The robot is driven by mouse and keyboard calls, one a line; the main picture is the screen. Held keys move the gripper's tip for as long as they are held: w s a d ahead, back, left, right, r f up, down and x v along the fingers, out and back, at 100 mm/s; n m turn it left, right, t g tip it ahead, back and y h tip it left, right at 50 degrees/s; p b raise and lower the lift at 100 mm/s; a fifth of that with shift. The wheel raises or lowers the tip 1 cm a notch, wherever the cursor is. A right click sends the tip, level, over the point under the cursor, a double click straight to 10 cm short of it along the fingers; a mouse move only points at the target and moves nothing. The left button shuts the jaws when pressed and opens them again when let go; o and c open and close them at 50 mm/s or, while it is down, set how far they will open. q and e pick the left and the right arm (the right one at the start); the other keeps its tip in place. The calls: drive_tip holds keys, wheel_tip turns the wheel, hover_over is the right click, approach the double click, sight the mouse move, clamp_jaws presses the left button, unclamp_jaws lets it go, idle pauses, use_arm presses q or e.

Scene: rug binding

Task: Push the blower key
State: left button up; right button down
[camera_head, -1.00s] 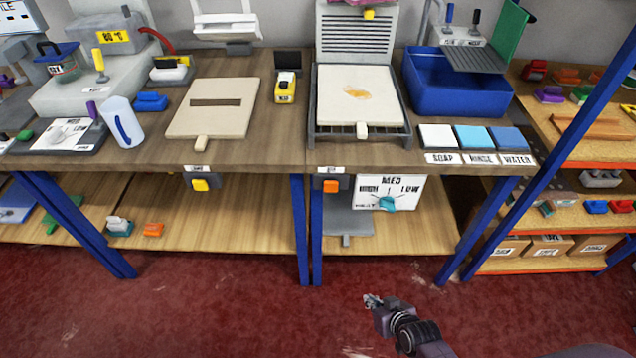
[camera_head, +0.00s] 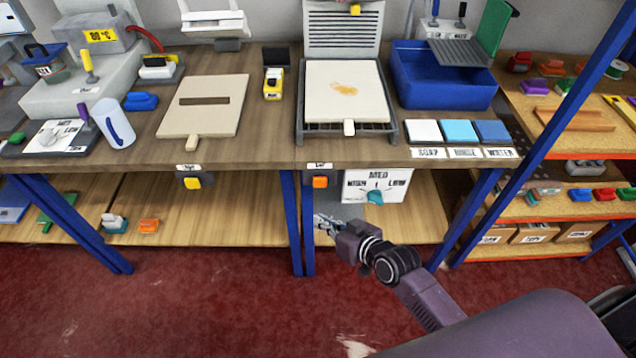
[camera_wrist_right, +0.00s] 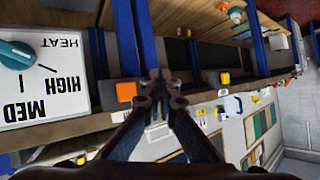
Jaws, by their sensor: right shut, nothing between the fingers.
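An orange key (camera_head: 320,181) sits on a small dark box under the front edge of the table, and a yellow key (camera_head: 192,182) sits on a similar box to its left. I cannot read the small labels above them, so which one is the blower key is not certain. My right gripper (camera_head: 322,224) is shut and empty, in front of the table and below the orange key, apart from it. In the right wrist view the orange key (camera_wrist_right: 126,91) is just left of the fingertips (camera_wrist_right: 160,78). My left gripper is not in view.
A heat dial panel (camera_head: 392,184) with a teal knob hangs right of the orange key. Blue table legs (camera_head: 291,225) stand close to my right gripper. A grill with a cream board (camera_head: 347,90) is above. Red floor in front is clear.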

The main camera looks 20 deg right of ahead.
drive_tip(key=b, duration=0.4)
approach(316, 186)
drive_tip(key=w+a+f, duration=0.2)
drive_tip(key=a+f, duration=0.1)
drive_tip(key=f, duration=0.1)
drive_tip(key=shift+w+d+r, duration=0.15)
drive_tip(key=shift+w+r, duration=0.1)
drive_tip(key=shift+w, duration=0.6)
idle(0.5)
drive_tip(key=shift+w+d+b, duration=0.1)
drive_tip(key=shift+w+b, duration=0.2)
drive_tip(key=shift+w, duration=0.1)
drive_tip(key=shift+w+d+r, duration=0.1)
drive_tip(key=shift+w+d, duration=0.05)
drive_tip(key=shift+w, duration=0.35)
idle(0.6)
idle(0.3)
drive_tip(key=shift+s+a+p, duration=0.3)
drive_tip(key=shift+s+p, duration=0.25)
drive_tip(key=shift+s, duration=0.35)
